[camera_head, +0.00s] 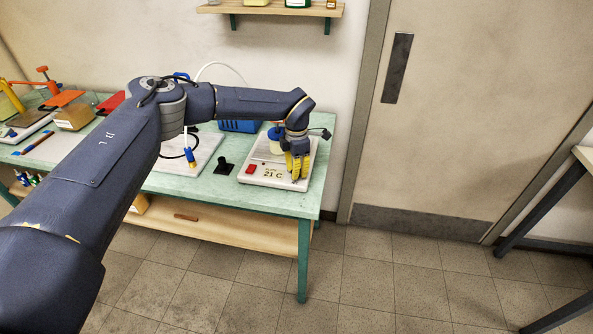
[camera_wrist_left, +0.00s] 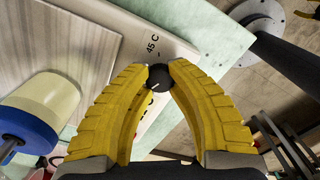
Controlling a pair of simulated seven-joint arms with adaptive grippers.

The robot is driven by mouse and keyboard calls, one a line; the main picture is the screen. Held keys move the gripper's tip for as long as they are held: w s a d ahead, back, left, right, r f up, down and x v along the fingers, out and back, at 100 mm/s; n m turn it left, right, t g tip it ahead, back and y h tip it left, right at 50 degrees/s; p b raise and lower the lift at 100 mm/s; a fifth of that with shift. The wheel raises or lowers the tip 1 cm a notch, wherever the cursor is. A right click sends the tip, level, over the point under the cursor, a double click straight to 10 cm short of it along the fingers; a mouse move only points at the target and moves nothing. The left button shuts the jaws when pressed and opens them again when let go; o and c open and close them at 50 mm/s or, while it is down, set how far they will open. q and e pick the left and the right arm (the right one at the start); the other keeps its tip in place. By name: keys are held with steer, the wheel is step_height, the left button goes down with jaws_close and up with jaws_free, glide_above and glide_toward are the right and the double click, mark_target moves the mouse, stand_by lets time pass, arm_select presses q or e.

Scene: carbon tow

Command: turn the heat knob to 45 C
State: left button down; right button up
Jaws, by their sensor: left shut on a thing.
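The white hot plate (camera_head: 262,181) stands at the right end of the green bench, with a red switch (camera_head: 250,169) and a display reading 21 C (camera_head: 273,174). Its black round heat knob (camera_wrist_left: 158,77) shows in the left wrist view, with a short white mark pointing toward the lower left. A "45 C" label (camera_wrist_left: 152,46) is printed on the plate beyond the knob. My left gripper (camera_head: 298,170) reaches down over the plate's front right. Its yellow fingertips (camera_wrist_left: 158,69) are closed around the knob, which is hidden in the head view. My right gripper is not in view.
A blue-lidded jar (camera_head: 276,139) stands on the hot plate close to my left gripper; it also shows in the left wrist view (camera_wrist_left: 45,105). A black stand (camera_head: 224,167) and a white board (camera_head: 190,160) lie to the left. The floor before the bench is clear.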

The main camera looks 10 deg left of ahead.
arm_select(q)
steer(key=n, duration=0.5)
steer(key=shift+n, duration=0.3)
steer(key=n, duration=0.4)
steer(key=shift+n, duration=0.6)
steer(key=c, duration=1.1)
jaws_free()
steer(key=shift+r, duration=0.1)
step_height(320, 180, up, 12)
steer(key=shift+f, duration=0.1)
